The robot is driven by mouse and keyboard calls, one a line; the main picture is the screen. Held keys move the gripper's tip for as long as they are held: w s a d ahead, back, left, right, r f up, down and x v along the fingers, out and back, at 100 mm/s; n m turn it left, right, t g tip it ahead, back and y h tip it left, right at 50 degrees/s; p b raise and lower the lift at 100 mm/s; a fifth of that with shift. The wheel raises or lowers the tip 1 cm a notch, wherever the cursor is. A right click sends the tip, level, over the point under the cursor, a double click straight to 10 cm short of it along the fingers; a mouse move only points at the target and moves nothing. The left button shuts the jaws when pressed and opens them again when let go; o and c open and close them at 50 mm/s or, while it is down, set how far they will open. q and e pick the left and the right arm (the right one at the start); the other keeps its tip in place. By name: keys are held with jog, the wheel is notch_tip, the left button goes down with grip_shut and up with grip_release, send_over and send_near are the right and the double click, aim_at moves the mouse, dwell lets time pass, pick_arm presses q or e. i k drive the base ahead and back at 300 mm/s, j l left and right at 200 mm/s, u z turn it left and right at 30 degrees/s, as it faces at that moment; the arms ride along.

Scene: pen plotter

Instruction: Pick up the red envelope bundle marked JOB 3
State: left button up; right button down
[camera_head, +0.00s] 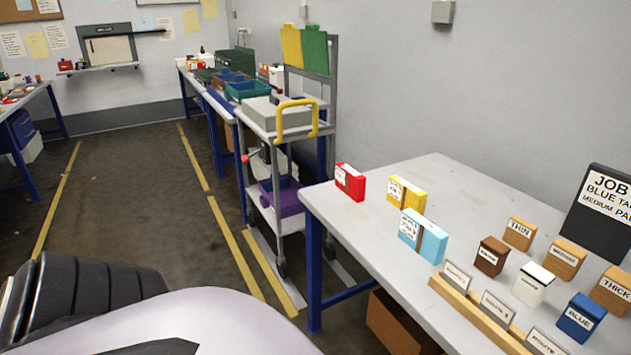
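A red envelope bundle (357,188) stands upright near the far left edge of the white table. It has a white label on its front; the print is too small to read. A yellow bundle (416,201) with a brown band and white label stands to its right. A light blue bundle (434,244) with a similar band and label stands nearer. The three bundles are apart, and nothing touches the red one. Neither of my grippers is in view.
Small labelled blocks, including a blue one (581,318), and a wooden strip (477,314) with cards fill the table's near right. A black JOB sign (596,226) stands behind. A cart (285,195) with a yellow handle stands left of the table. Floor further left is clear.

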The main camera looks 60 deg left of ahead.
aim_at(352, 183)
jog(key=u, duration=1.5)
jog(key=i+j+z, duration=0.1)
jog(key=z, duration=0.35)
jog(key=j+z, duration=0.2)
jog(key=z, duration=0.2)
jog(key=i+j+z, duration=0.1)
jog(key=j+z, duration=0.4)
jog(key=j, duration=0.25)
jog(key=j+z, duration=0.25)
jog(key=j, duration=1.35)
